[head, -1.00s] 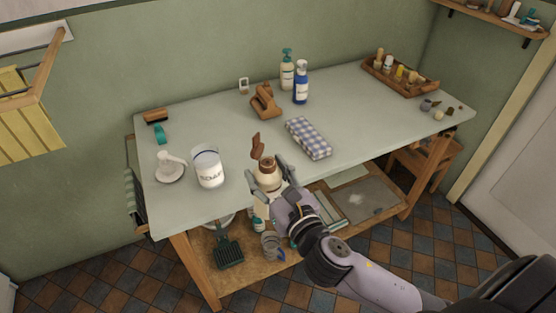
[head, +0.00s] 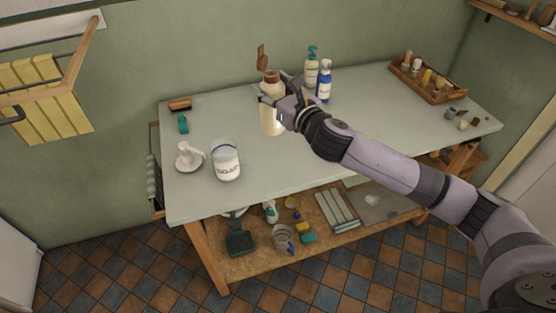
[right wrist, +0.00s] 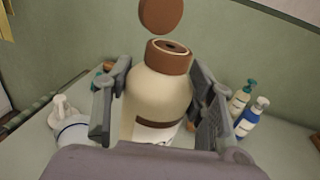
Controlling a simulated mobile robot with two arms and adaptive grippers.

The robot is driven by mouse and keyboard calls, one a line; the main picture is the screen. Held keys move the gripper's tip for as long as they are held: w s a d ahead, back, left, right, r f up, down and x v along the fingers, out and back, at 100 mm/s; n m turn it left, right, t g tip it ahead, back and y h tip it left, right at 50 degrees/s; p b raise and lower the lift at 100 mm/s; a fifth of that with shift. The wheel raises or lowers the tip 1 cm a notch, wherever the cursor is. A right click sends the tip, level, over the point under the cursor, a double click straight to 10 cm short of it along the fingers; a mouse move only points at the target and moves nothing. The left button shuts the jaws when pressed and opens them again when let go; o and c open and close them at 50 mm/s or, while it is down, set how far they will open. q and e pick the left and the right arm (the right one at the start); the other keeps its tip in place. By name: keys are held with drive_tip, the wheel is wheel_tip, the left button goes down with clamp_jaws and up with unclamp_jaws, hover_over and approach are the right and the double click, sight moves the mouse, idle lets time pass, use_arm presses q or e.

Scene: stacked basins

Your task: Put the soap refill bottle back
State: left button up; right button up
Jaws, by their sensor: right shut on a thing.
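The soap refill bottle (head: 271,117) is cream with a brown neck, and its brown flip cap stands open. My right gripper (head: 275,92) is shut on the bottle around its upper body and holds it upright over the middle of the table. Whether the bottle's base touches the table is hard to tell. In the right wrist view the bottle (right wrist: 158,100) sits between both fingers, its open neck facing up, its label partly hidden by the wrist. A white container marked SOAP (head: 227,162) stands on the table to the left. My left gripper is out of view.
A white pump top (head: 189,157) lies left of the SOAP container. A green-topped pump bottle (head: 311,70) and a blue bottle (head: 324,84) stand behind my right gripper. A wooden tray (head: 427,83) is at the right. The table's left middle (head: 220,115) is clear.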

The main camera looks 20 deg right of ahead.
sight(277, 72)
drive_tip(key=w+d+r, duration=0.1)
drive_tip(key=w+r, duration=0.1)
drive_tip(key=shift+d+r, duration=0.4)
wheel_tip(277, 72, down, 19)
drive_tip(key=b, duration=0.3)
drive_tip(key=shift+w+d+f, duration=0.2)
drive_tip(key=shift+w, duration=0.1)
drive_tip(key=shift+f, duration=0.2)
drive_tip(key=o, duration=1.3)
drive_tip(key=shift+o, duration=0.2)
drive_tip(key=shift+r, duration=0.15)
